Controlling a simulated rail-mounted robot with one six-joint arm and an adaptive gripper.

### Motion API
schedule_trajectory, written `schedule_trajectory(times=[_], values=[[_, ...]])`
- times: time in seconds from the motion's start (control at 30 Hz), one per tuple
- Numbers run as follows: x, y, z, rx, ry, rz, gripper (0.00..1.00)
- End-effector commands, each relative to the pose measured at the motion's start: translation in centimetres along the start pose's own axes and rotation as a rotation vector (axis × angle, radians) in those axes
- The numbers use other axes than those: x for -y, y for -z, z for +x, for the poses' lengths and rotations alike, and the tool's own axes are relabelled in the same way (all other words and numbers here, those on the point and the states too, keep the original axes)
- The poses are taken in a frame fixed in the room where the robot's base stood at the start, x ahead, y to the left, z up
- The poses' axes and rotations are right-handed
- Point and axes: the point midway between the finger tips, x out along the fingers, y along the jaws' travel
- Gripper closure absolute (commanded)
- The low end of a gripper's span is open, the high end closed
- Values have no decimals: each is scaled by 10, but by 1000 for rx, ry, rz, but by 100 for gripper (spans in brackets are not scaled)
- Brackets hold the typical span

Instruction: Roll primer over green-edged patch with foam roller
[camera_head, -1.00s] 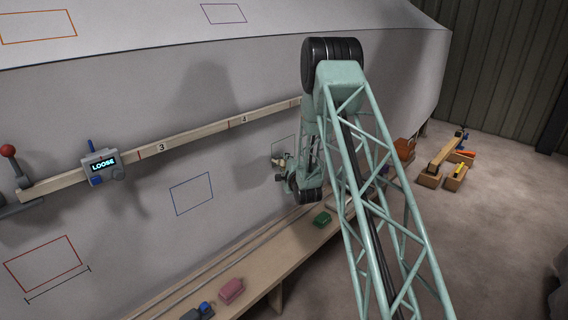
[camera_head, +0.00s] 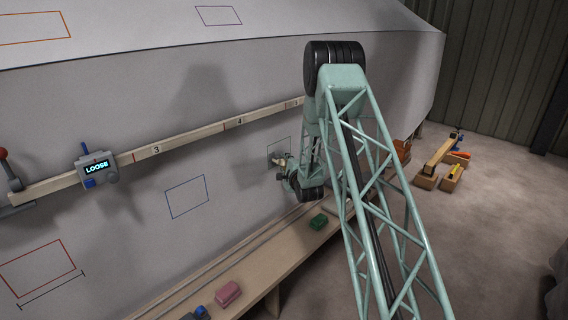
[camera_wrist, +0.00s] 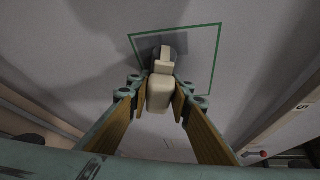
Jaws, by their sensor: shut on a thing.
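The green-edged patch (camera_wrist: 205,70) is on the pale hull wall, ahead of my gripper in the wrist view. In the head view the patch (camera_head: 281,142) is small and partly hidden by my arm. My gripper (camera_wrist: 162,92) is shut on the cream handle of the foam roller (camera_wrist: 160,95). The roller's head is in front of the patch's upper part; I cannot tell whether it touches. A darker grey band (camera_wrist: 147,46) shows inside the patch around the head, and looks like primer. In the head view my gripper (camera_head: 283,172) is at the patch's lower edge.
A numbered wooden batten (camera_head: 195,137) crosses the hull, with a box reading "LOOSE" (camera_head: 96,167). A bench (camera_head: 262,262) below carries a green block (camera_head: 318,222) and a pink block (camera_head: 228,293). Blue (camera_head: 187,197) and red (camera_head: 38,268) outlines are farther left.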

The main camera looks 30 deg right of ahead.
Motion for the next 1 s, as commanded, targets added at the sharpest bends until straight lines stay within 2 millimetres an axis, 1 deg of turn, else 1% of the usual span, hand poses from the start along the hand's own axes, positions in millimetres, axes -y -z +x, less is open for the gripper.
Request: schedule_trajectory(times=[0.23,0.7,1.0], values=[[1,3,2,0,1,0,90],[8,21,15,0,1,-1,90],[9,23,16,0,1,0,90]])
